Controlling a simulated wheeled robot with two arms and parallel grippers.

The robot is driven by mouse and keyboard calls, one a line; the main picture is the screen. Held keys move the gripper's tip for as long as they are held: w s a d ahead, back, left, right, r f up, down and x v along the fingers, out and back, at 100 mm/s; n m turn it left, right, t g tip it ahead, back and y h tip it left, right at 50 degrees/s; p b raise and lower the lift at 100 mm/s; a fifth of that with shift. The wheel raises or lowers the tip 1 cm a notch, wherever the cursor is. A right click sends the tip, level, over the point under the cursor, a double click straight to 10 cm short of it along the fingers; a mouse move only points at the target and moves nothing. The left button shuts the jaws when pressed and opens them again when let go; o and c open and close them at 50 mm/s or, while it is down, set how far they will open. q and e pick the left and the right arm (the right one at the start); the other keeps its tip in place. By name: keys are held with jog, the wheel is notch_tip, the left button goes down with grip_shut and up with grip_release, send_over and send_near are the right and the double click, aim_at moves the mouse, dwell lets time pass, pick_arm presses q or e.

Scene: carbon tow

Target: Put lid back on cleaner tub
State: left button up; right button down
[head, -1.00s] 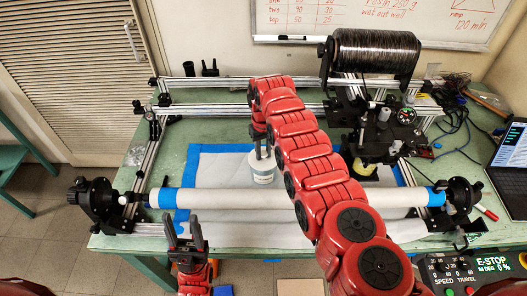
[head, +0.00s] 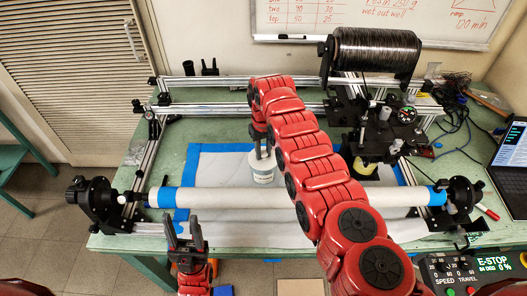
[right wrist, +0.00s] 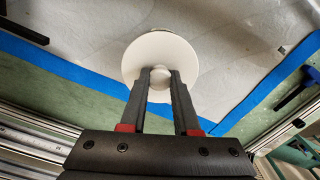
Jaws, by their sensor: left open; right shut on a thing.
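The cleaner tub (head: 263,175) is a small white tub with a label, upright on the white sheet behind the long white tube. My right gripper (right wrist: 159,85) is shut on the knob of the round white lid (right wrist: 160,50). In the head view the right gripper (head: 262,150) comes down from above at the tub's top. The lid hides the tub in the right wrist view. I cannot tell whether the lid rests on the rim or is slightly above it. My left gripper (head: 185,232) is open and empty, in front of the table.
The long white tube (head: 230,197) with blue tape at its ends spans the front of the green table (head: 225,90). Metal rails run behind the tub. A black spool (head: 375,52) sits on a machine at the back right. A laptop (head: 508,165) stands at the right edge.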

dwell(0.4)
jog(key=c, duration=0.6)
grip_release()
jog(key=shift+o, duration=0.4)
jog(key=o, duration=0.4)
jog(key=shift+o, duration=0.2)
jog(key=shift+r+p, duration=0.95)
jog(key=shift+r, duration=0.4)
jog(key=shift+r+p, duration=0.35)
jog(key=shift+r, duration=1.75)
